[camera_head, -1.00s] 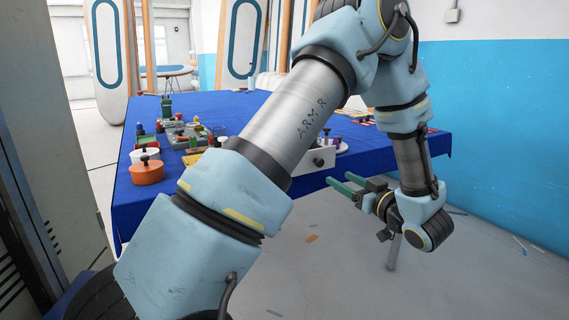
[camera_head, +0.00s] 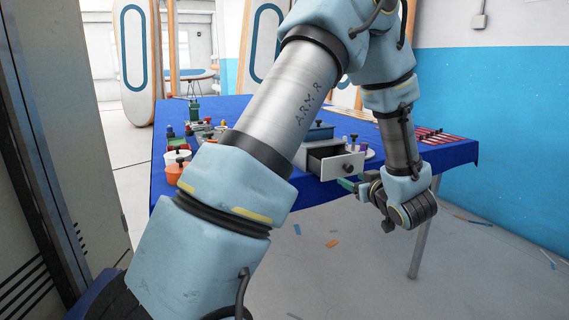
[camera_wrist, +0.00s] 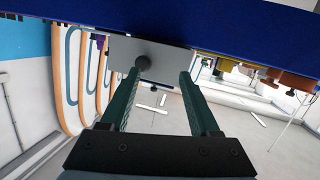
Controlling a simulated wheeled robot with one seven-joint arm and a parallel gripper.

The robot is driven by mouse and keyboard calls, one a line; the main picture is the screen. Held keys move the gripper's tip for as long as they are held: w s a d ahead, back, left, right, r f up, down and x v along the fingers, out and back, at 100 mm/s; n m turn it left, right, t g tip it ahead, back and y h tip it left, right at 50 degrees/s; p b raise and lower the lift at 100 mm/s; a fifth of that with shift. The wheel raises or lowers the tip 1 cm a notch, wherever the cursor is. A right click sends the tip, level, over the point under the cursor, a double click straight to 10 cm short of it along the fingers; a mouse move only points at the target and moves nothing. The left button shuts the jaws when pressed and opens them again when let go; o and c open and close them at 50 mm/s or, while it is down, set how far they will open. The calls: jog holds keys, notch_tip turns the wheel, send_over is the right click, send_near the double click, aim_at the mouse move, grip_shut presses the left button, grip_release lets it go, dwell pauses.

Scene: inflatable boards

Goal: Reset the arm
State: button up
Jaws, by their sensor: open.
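The drawer is pulled partly open and has a dark round knob. In the wrist view my gripper (camera_wrist: 158,80) is open, with two green fingers apart and nothing between them. The drawer front (camera_wrist: 150,54) and its knob show just beyond the fingertips there. In the head view the fingertips are partly hidden by the wrist and look close to the drawer front. I cannot tell whether they touch it.
The blue-covered table (camera_head: 452,153) holds the box, an orange pot (camera_head: 174,173), several small bottles and red strips (camera_head: 440,136) at the right. Tall inflatable boards (camera_head: 136,60) stand behind. A grey cabinet (camera_head: 60,130) is close at left. The floor in front is mostly clear.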

jog(key=s+a+m+g+h+p, duration=0.1)
jog(key=s+a+m+g+h, duration=0.1)
jog(key=s+a+g, duration=0.5)
jog(key=s+a+f+m+g+h+p, duration=0.1)
jog(key=s+a+g, duration=0.5)
jog(key=a, duration=1.2)
jog(key=s+m+p, duration=0.1)
jog(key=s+m, duration=0.1)
jog(key=s, duration=0.2)
jog(key=shift+s+g+h, duration=0.35)
jog(key=shift+g+h, duration=0.05)
jog(key=shift+f, duration=0.1)
